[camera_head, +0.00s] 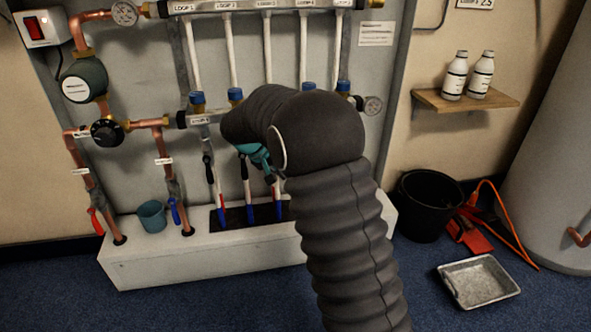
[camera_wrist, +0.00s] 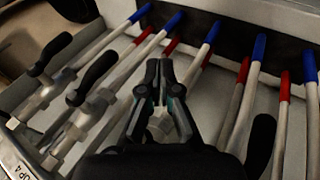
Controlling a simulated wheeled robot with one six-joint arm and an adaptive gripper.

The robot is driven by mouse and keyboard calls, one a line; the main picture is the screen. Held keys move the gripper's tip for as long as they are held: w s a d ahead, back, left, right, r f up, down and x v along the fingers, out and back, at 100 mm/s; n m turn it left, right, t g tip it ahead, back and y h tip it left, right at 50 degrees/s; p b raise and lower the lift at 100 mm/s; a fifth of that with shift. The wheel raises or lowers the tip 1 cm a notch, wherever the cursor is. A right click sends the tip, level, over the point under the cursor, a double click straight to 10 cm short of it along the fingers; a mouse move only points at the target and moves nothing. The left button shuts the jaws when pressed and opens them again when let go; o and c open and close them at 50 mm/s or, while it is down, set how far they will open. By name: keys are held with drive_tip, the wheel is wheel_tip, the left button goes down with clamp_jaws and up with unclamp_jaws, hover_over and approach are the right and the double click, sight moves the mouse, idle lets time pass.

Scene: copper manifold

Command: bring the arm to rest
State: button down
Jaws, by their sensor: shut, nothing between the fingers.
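My arm, in a dark ribbed sleeve, rises through the middle of the head view and bends toward the manifold (camera_head: 250,7). Part of my gripper (camera_head: 258,160) shows as a teal and dark piece left of the sleeve, in front of the lower pipes. In the wrist view the two dark fingers of my gripper (camera_wrist: 160,70) meet at their tips, with nothing held. Behind them are white pipes with red and blue ends (camera_wrist: 245,95) and black-handled valves (camera_wrist: 93,78). My arm hides part of the lower manifold bar.
A white ledge (camera_head: 150,265) runs below the manifold, with a teal cup (camera_head: 152,216) on it. Valve handles stand close around my gripper. At right are a black bucket (camera_head: 425,205), a grey tray (camera_head: 478,282) and a wooden shelf (camera_head: 425,100) with two white bottles (camera_head: 455,77).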

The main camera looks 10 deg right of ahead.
drive_tip(key=s+a, duration=0.2)
drive_tip(key=a, duration=0.5)
drive_tip(key=s+f+n+g+y+p, duration=0.1)
drive_tip(key=s+f+n+g+y, duration=0.15)
drive_tip(key=s, duration=0.65)
drive_tip(key=s+d+r+m+t+y+p, duration=0.1)
drive_tip(key=s+d+r+p, duration=0.3)
drive_tip(key=s+r, duration=0.7)
drive_tip(key=s+d+r+m+t+y+p, duration=0.2)
drive_tip(key=s+d+r+t+p, duration=0.2)
drive_tip(key=s+d+r, duration=0.3)
drive_tip(key=s+r, duration=0.4)
drive_tip(key=s, duration=0.6)
drive_tip(key=shift+s+d+r, duration=0.3)
drive_tip(key=shift+d+r, duration=0.05)
drive_tip(key=shift+r, duration=0.05)
